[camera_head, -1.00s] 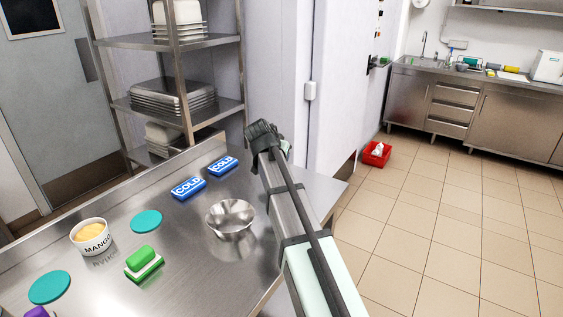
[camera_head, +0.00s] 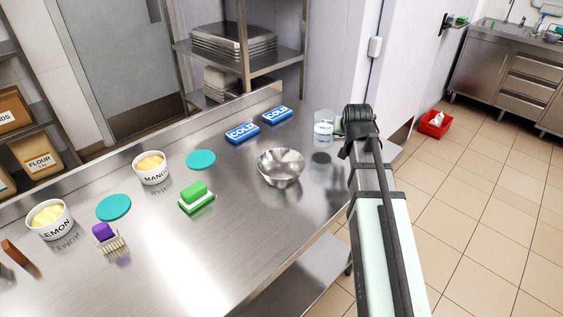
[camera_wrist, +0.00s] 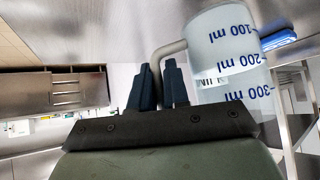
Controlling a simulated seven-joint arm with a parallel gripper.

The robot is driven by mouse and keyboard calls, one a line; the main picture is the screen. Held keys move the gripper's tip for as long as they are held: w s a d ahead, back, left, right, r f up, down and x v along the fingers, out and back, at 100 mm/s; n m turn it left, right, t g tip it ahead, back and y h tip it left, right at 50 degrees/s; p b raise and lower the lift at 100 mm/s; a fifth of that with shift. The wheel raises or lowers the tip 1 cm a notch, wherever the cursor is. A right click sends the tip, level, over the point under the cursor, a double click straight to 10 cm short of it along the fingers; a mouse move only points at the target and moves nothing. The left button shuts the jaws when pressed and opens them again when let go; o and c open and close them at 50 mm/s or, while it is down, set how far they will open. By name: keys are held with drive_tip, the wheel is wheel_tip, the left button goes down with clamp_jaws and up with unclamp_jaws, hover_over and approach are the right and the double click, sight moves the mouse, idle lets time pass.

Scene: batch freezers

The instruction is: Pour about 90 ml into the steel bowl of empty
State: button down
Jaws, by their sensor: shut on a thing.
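The steel bowl (camera_head: 281,170) stands on the steel table, upright, and I see nothing in it. My gripper (camera_head: 345,124) is to the right of and behind the bowl. In the wrist view its fingers (camera_wrist: 158,80) are shut on the handle of a clear measuring jug (camera_wrist: 224,45) with blue ml marks. The jug (camera_head: 323,123) looks roughly upright in the head view, apart from the bowl. A dark reflection below it suggests it is off the table. Its label is mostly hidden, and I cannot tell the liquid level.
Two blue COLD packs (camera_head: 242,133) lie behind the bowl. A green-and-white block (camera_head: 196,196), teal discs (camera_head: 201,160), a MANGO tub (camera_head: 151,168), a LEMON tub (camera_head: 49,220) and a purple-handled brush (camera_head: 107,236) are to the left. The table between bowl and front edge is clear.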

drive_tip(key=s+n+y, duration=0.1)
drive_tip(key=s+f+n+y, duration=0.1)
drive_tip(key=s+n, duration=0.1)
drive_tip(key=s, duration=0.1)
drive_tip(key=shift+d+f+y, duration=0.25)
drive_tip(key=shift+f+y, duration=0.15)
drive_tip(key=shift+s+f+n+g+y, duration=0.1)
drive_tip(key=shift+s+n+g+y, duration=0.3)
drive_tip(key=shift+s+n+y, duration=0.9)
drive_tip(key=shift+s+n+h, duration=0.3)
drive_tip(key=shift+s, duration=0.05)
drive_tip(key=shift+s+a+r+n+h, duration=0.1)
drive_tip(key=shift+a+r+n+h, duration=0.1)
drive_tip(key=shift+a+r+h, duration=0.25)
drive_tip(key=shift+s+a+r+n+h, duration=0.1)
drive_tip(key=shift+a+r+n+h, duration=0.1)
drive_tip(key=shift+r+h, duration=0.25)
drive_tip(key=s+a+r+n+t+h, duration=0.1)
drive_tip(key=a+r+n+h, duration=0.2)
drive_tip(key=a+r+h, duration=0.2)
wheel_tip(320, 180, up, 2)
drive_tip(key=shift+a+r+t+h+p, duration=0.15)
drive_tip(key=shift+a+t+h+p, duration=0.15)
drive_tip(key=shift+a+t+p, duration=0.15)
drive_tip(key=shift+a+h, duration=0.3)
drive_tip(key=shift+h, duration=0.1)
